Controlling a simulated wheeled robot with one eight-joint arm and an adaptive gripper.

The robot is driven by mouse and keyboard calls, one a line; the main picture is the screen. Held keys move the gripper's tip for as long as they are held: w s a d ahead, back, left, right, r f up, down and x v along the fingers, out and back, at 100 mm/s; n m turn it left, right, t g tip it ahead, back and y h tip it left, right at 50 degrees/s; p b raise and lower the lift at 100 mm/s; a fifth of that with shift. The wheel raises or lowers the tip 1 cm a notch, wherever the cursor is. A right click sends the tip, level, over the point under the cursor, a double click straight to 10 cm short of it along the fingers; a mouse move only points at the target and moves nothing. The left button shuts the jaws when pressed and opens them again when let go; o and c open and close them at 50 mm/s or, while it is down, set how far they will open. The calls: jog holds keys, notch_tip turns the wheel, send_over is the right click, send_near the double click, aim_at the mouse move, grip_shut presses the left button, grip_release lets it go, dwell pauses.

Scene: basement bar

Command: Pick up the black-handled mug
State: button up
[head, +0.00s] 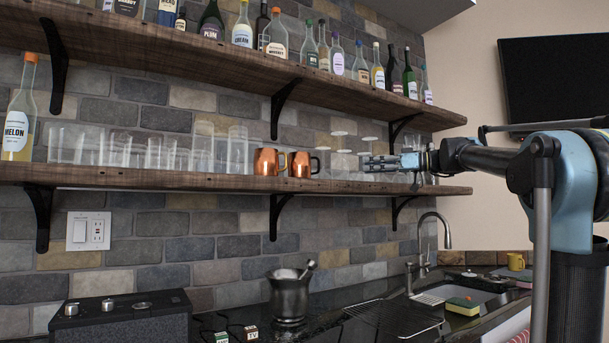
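Two copper mugs stand upright side by side on the lower wooden shelf. The right mug (300,165) has a handle on its right side that looks dark, so it appears to be the black-handled mug.
The lower shelf (150,179) holds clear glasses (237,150) left of the mugs and stemmed glasses (343,160) near my gripper. The upper shelf (240,65) with bottles hangs above. Below are a metal mortar (289,297), a faucet (447,240) and a drying rack (395,316).

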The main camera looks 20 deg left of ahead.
jog(key=a, duration=0.5)
jog(key=w+a, duration=0.1)
jog(key=a, duration=1)
jog(key=shift+w+a+f, duration=0.15)
jog(key=shift+w+a, duration=0.1)
jog(key=shift+a, duration=0.05)
grip_shut()
